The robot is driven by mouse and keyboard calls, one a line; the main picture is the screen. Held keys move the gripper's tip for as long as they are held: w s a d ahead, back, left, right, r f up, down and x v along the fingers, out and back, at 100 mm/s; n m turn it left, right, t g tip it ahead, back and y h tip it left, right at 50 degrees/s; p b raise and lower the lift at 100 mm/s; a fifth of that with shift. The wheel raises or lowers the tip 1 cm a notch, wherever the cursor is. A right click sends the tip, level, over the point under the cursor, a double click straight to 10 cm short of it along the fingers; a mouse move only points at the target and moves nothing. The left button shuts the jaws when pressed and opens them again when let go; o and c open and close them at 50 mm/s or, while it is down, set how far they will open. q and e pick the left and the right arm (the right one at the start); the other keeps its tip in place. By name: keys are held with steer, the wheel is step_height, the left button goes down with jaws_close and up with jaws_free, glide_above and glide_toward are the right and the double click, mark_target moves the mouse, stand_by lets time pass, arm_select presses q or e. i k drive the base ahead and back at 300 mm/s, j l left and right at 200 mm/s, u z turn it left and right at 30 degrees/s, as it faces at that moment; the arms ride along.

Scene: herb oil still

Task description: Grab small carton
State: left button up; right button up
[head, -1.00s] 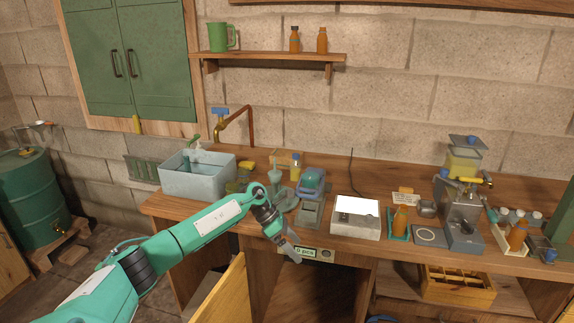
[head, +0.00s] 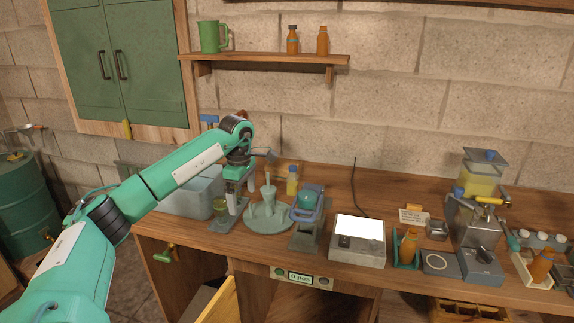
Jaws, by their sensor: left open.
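I cannot make out a small carton for certain. A tan, box-like shape (head: 284,167) stands at the back of the bench against the wall, partly hidden by a bottle with a yellow body (head: 292,182); it may be the carton. My left gripper (head: 242,190) is open and points down over the left part of the bench, just left of the green-grey round dish (head: 268,224). Nothing shows between its fingers. It hides part of what stands behind it. My right gripper is out of view.
A pale blue basin (head: 185,196) is partly behind my left arm. A blue-and-green device (head: 306,203), a lit white box (head: 358,240), an orange bottle (head: 408,246) and a grey machine (head: 480,228) stand to the right. A shelf (head: 275,58) hangs above.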

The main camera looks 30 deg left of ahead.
mark_target(278, 170)
steer(key=i+j, duration=0.2)
steer(key=i, duration=0.25)
steer(key=i+j, duration=0.25)
steer(key=i, duration=0.2)
steer(key=i+j, duration=0.2)
steer(key=i, duration=0.25)
